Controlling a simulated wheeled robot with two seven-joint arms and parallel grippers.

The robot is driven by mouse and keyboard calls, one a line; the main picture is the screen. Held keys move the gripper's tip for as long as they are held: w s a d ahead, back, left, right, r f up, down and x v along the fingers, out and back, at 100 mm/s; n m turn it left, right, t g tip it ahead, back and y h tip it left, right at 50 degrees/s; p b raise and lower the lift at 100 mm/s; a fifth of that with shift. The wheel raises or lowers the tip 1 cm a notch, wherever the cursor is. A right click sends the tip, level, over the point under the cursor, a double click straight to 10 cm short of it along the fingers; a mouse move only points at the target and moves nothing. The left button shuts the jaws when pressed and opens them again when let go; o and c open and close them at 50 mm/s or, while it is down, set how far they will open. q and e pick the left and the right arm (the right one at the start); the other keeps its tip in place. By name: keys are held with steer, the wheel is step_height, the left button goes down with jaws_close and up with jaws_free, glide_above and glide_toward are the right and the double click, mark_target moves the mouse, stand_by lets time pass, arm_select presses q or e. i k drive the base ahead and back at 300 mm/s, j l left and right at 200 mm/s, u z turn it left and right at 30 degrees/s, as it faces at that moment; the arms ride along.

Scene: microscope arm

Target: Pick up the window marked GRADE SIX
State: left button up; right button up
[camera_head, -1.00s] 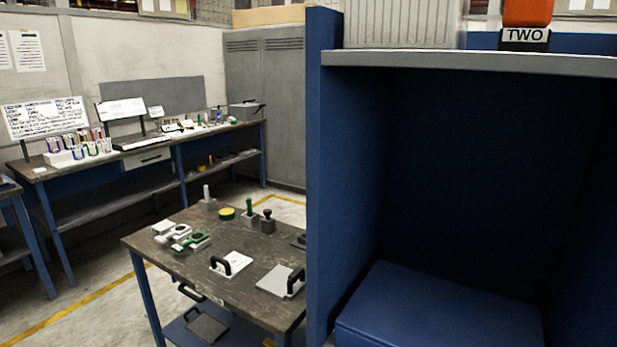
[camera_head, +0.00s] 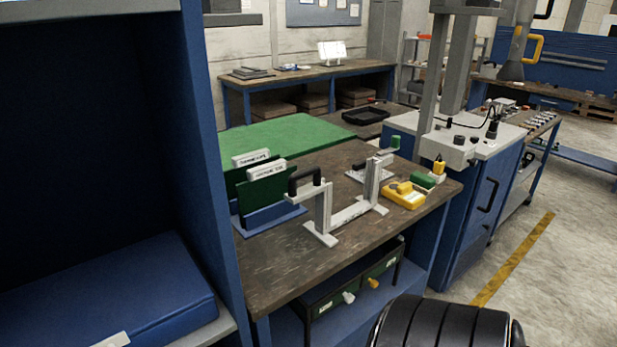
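No window that I can read as GRADE SIX shows. Two upright dark green plates stand in a blue rack (camera_head: 270,218) on the wooden bench. The rear plate has a white label (camera_head: 251,158) and the front plate has another white label (camera_head: 267,171); their lettering is too small to read. A grey metal frame (camera_head: 345,212) with a black handle (camera_head: 305,181) stands beside the rack. Neither gripper is in view. A black ribbed part at the bottom edge may be my own arm.
A blue cabinet wall (camera_head: 205,150) stands close at the left. The wooden bench (camera_head: 280,270) also holds a yellow device (camera_head: 403,195) and a green mat (camera_head: 270,140). A blue machine cabinet (camera_head: 465,200) stands to its right. The floor (camera_head: 560,290) at the right is clear.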

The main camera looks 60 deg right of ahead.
mark_target(267, 185)
steer(key=z, duration=1.55)
steer(key=i+l+u, duration=0.1)
steer(key=l+u, duration=0.15)
steer(key=i+l+u, duration=0.1)
steer(key=l+u, duration=0.45)
steer(key=i+l, duration=0.05)
